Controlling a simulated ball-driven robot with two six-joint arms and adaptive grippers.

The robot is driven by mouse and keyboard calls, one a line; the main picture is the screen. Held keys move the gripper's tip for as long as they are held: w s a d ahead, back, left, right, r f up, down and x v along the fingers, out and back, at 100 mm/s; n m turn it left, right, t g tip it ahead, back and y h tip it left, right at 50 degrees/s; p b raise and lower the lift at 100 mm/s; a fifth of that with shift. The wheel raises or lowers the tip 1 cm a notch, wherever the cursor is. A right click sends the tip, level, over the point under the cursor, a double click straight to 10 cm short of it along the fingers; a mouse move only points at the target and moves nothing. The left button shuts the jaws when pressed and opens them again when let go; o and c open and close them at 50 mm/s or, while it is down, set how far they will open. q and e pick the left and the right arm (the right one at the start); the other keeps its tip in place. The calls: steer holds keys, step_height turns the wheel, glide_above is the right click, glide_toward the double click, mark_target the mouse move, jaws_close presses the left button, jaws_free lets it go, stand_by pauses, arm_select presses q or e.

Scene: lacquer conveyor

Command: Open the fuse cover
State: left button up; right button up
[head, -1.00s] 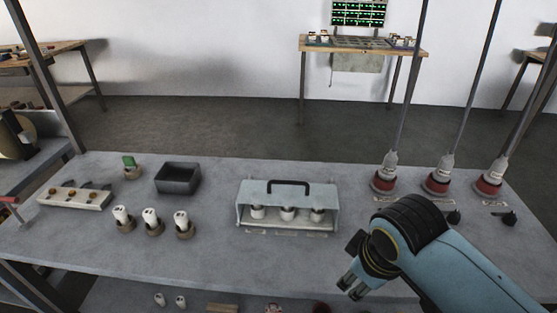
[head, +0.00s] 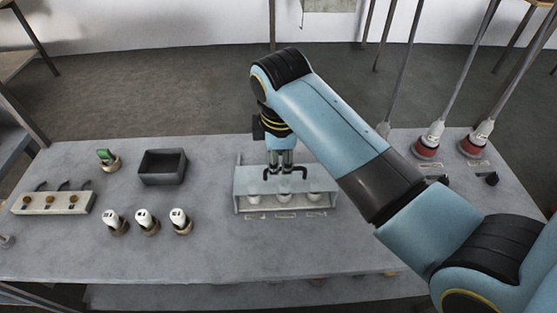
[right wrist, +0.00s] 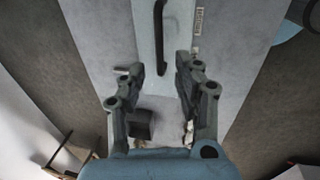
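The fuse cover (head: 321,180) is a pale, see-through box lid with a dark bar handle (head: 300,173) on top. It is down over a row of white fuses (head: 283,198) in the middle of the table. My right gripper (head: 280,169) points down at the handle from above. In the right wrist view its two fingers (right wrist: 162,66) are spread, and the black handle (right wrist: 158,28) lies just beyond the tips, in line with the gap. I cannot tell whether a finger touches it. My left gripper is out of view.
Left of the cover are a dark open bin (head: 161,180) and several white fuses in round holders (head: 147,229). A switch block (head: 50,203) and a green-topped piece (head: 105,158) stand further left. Red-based posts (head: 427,146) rise at the right. The table's front is clear.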

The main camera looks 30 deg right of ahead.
mark_target(285, 182)
steer(key=f, duration=0.3)
steer(key=shift+w+d, duration=0.15)
steer(key=shift+w, duration=0.15)
steer(key=shift+f, duration=0.1)
steer(key=shift+c, duration=0.4)
jaws_close()
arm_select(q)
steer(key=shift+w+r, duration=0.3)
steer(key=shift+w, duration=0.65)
